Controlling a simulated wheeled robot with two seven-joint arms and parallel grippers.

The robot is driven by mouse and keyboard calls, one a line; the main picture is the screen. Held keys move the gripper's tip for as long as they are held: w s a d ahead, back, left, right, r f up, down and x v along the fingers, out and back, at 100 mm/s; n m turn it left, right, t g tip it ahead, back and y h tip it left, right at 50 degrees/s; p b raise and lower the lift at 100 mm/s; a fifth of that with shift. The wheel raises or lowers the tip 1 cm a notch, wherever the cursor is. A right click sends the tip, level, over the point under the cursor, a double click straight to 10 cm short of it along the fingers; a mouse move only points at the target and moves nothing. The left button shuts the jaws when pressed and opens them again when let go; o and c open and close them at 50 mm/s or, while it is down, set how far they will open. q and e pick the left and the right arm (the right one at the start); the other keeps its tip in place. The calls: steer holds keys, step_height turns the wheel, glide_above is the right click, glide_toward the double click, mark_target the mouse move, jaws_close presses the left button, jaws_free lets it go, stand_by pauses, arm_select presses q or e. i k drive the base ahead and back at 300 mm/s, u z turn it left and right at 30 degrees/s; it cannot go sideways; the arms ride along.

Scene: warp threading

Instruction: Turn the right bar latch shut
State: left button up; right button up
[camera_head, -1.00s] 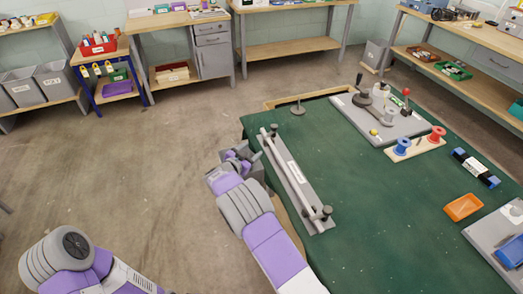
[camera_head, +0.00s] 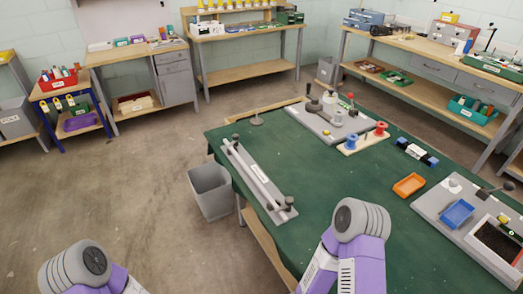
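A long grey plate with a pale bar (camera_head: 256,178) lies along the left edge of the green table (camera_head: 345,190). A small dark fitting sits at the bar's far end (camera_head: 235,138), and others sit at its near end (camera_head: 288,204). The fittings are too small to tell whether a latch is turned open or shut. My two purple and grey arms show only in part, at the bottom left and bottom centre right. Neither gripper is in view, and nothing of mine visibly touches the bar.
A board with a lever (camera_head: 318,120) stands at the table's back. Red and blue spools (camera_head: 363,138), an orange tray (camera_head: 408,185) and a grey board with a blue tray (camera_head: 457,213) lie right. A grey bin (camera_head: 211,192) stands left. The table's middle is clear.

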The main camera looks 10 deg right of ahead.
mark_target(235, 136)
steer(key=z, duration=0.35)
steer(key=k, duration=0.8)
steer(key=u, duration=0.9)
steer(key=i, duration=1.8)
steer(key=z, duration=0.6)
